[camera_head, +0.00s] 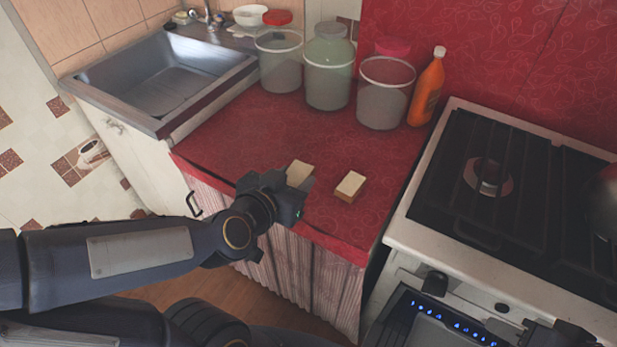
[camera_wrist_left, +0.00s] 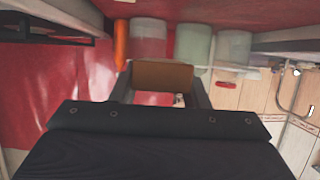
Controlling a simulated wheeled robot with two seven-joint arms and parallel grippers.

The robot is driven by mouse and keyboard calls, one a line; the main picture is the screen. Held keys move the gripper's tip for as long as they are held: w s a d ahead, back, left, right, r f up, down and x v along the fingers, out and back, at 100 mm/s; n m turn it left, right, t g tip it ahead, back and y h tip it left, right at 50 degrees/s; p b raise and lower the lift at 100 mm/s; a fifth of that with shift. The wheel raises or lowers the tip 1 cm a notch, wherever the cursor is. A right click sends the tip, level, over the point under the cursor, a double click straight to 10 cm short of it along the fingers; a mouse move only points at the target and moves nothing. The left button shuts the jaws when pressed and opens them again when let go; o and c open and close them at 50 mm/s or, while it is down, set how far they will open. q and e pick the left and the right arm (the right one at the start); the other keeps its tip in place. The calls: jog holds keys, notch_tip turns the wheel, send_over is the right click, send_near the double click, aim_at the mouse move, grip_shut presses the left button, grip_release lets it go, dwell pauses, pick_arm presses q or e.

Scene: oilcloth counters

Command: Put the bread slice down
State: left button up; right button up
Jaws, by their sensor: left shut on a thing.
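My left gripper (camera_head: 299,186) is over the front part of the red counter (camera_head: 250,130), shut on a bread slice (camera_head: 300,171) with a pale face. In the left wrist view the held bread slice (camera_wrist_left: 163,75) shows brown between the two fingers. The gripper hides part of it in the head view, and I cannot tell whether it touches the counter. A second, similar pale and brown piece (camera_head: 350,185) lies on the counter just to the right, apart from the held one.
Several large jars, one a greenish jar (camera_head: 328,70), and an orange bottle (camera_head: 427,88) stand along the back. A sink (camera_head: 165,85) is at the left, a stove (camera_head: 510,190) at the right. The counter between jars and gripper is clear.

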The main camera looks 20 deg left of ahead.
dwell(0.3)
pick_arm(q)
jog(key=w+a+f+b, duration=0.1)
jog(key=w+f+b, duration=0.1)
jog(key=w+f, duration=0.1)
jog(key=w+a+f+b, duration=0.1)
jog(key=w+f+b, duration=0.2)
jog(key=w, duration=0.2)
jog(key=w+a+f+b, duration=0.1)
jog(key=w+f+b, duration=0.1)
jog(key=w, duration=0.2)
jog(key=shift+w+f, duration=0.15)
jog(key=shift+f, duration=0.25)
jog(key=shift+w+f+b, duration=0.25)
jog(key=shift+w+b, duration=0.1)
jog(key=f, duration=0.1)
jog(key=f+b, duration=0.1)
jog(key=f, duration=0.1)
jog(key=shift+w+a+f, duration=0.1)
jog(key=shift+w+f, duration=0.15)
jog(key=shift+w, duration=0.05)
jog(key=shift+r, duration=0.1)
jog(key=shift+b, duration=0.3)
jog(key=shift+f, duration=0.25)
jog(key=o, duration=0.9)
